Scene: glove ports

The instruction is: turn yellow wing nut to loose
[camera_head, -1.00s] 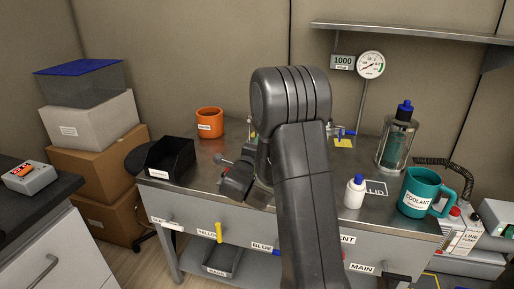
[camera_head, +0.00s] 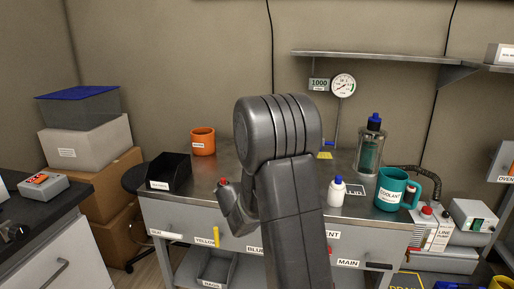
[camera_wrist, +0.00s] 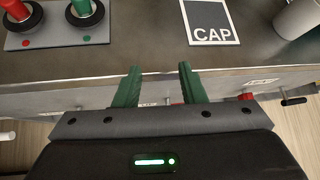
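The yellow wing nut (camera_head: 216,236) is a small yellow handle standing roughly upright on the bench front, beside a label reading YELLOW (camera_head: 205,241). In the head view it is left of my arm, with a gap between. In the wrist view I cannot make it out. My gripper (camera_wrist: 160,82) has two green fingers spread apart with nothing between them, over the bench's front edge. In the head view the fingers are hidden behind my arm.
The bench top (camera_head: 210,180) holds a black bin (camera_head: 168,172), an orange mug (camera_head: 203,142), a white bottle (camera_head: 336,192) and a teal coolant mug (camera_head: 391,188). A red fitting (camera_wrist: 247,97) and a black handle (camera_wrist: 293,101) stick out from the bench front.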

